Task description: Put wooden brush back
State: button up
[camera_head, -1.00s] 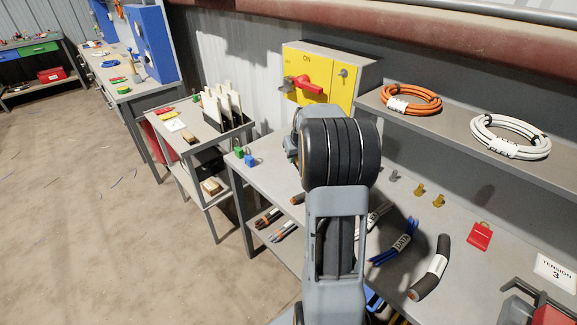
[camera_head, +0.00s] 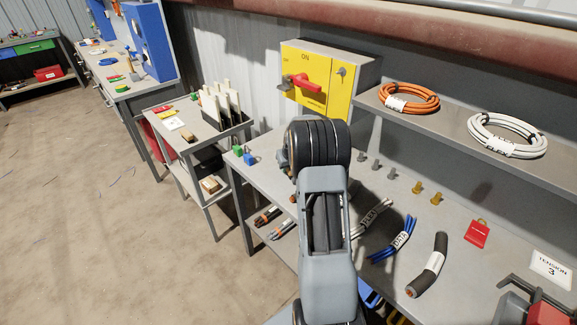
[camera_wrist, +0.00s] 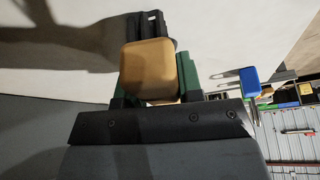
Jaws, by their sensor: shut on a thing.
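A tan wooden block, which looks like the wooden brush (camera_wrist: 150,68), sits between the fingers of my gripper (camera_wrist: 153,72) in the wrist view. My gripper is shut on it. Bristles cannot be made out there. In the head view my arm hides the gripper and the held brush, above the left part of the grey workbench (camera_head: 262,165).
A cart (camera_head: 203,131) with upright pale boards and a small tan-and-dark block (camera_head: 187,136) stands left of the bench. A yellow switch box (camera_head: 318,80) is behind my arm. Cable bundles (camera_head: 400,240), a dark cable piece (camera_head: 428,265) and a red padlock (camera_head: 477,234) lie to the right.

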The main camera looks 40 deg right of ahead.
jog(key=shift+f, duration=0.1)
jog(key=o, duration=0.9)
